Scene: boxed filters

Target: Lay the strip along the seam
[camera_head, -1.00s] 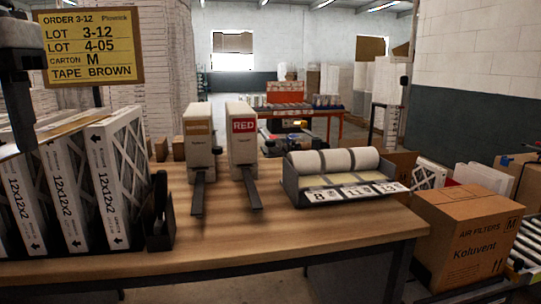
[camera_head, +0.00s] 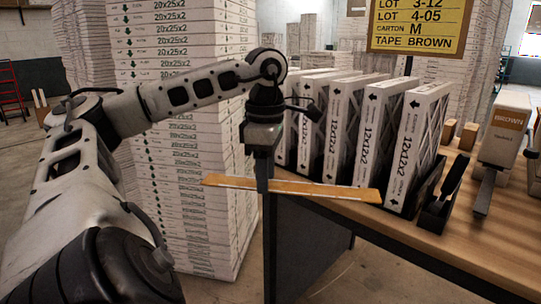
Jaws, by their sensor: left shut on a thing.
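My left gripper (camera_head: 262,186) points down and is shut on a long brown tape strip (camera_head: 325,190). The strip is held roughly level, in front of the left end of the table and the filters there. It sticks out on both sides of the fingers. A brown tape dispenser (camera_head: 503,130) labelled BROWN stands on the table at the right edge of the view. The order sign (camera_head: 420,27) reads carton M and tape brown. No carton seam shows in the current view. My right gripper is not in view.
Several boxed 12x12x2 filters (camera_head: 361,135) stand in a row on the wooden table (camera_head: 470,245), beside a black holder (camera_head: 440,208). A tall stack of 20x25x2 boxes (camera_head: 190,220) rises behind my left arm.

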